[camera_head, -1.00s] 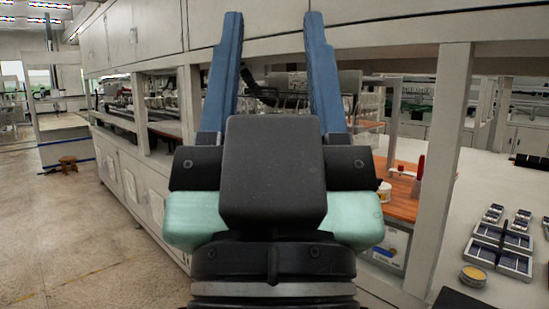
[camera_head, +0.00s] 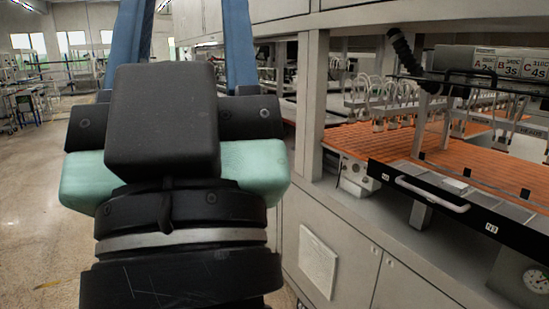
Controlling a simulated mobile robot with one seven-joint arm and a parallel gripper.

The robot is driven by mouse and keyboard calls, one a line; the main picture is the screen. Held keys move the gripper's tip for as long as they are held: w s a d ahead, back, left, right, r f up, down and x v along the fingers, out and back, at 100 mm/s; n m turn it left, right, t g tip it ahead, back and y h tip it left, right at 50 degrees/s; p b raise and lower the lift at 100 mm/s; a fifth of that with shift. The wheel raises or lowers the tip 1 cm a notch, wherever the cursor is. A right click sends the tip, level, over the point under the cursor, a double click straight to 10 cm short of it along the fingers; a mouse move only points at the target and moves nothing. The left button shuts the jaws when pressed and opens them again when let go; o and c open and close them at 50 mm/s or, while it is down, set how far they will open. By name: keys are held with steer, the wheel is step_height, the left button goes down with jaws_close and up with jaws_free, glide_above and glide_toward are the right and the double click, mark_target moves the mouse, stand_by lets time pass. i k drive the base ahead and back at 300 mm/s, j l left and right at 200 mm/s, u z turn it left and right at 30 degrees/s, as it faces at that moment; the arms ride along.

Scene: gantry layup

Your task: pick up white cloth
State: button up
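My gripper (camera_head: 186,15) is at the upper left, its two blue fingers apart with nothing seen between them; the tips run out of the top of the picture. I cannot identify the white cloth for certain. A pale, square, textured sheet (camera_head: 318,262) hangs flat on the cabinet front, to the right of and below my gripper; it could be cloth or paper. A small white piece (camera_head: 455,187) lies on the front ledge of the orange-topped bench, well right of my gripper; it is too small to tell what it is. My gripper touches neither.
A bench with an orange ribbed top (camera_head: 420,145) stands at the right, with a black front rail and a light handle (camera_head: 432,194) jutting out. A white post (camera_head: 311,105) and the grey cabinets (camera_head: 345,255) stand close on the right. The floor (camera_head: 40,200) at the left is open.

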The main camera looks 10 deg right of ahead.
mark_target(459, 188)
steer(key=i+j, duration=0.1)
steer(key=i, duration=0.4)
steer(key=i+j+z, duration=0.15)
steer(key=i, duration=0.4)
steer(key=i+j, duration=0.15)
steer(key=i, duration=0.35)
steer(key=i+j+z, duration=0.1)
steer(key=i+z, duration=0.3)
steer(key=i+j+z, duration=0.2)
steer(key=z, duration=0.25)
steer(key=i+j+z, duration=0.5)
steer(key=j+z, duration=0.3)
steer(key=i+l, duration=0.2)
steer(key=l, duration=0.2)
steer(key=i+l+z, duration=0.1)
steer(key=l, duration=0.25)
steer(key=i+l, duration=0.25)
steer(key=l+z, duration=0.05)
steer(key=l, duration=0.1)
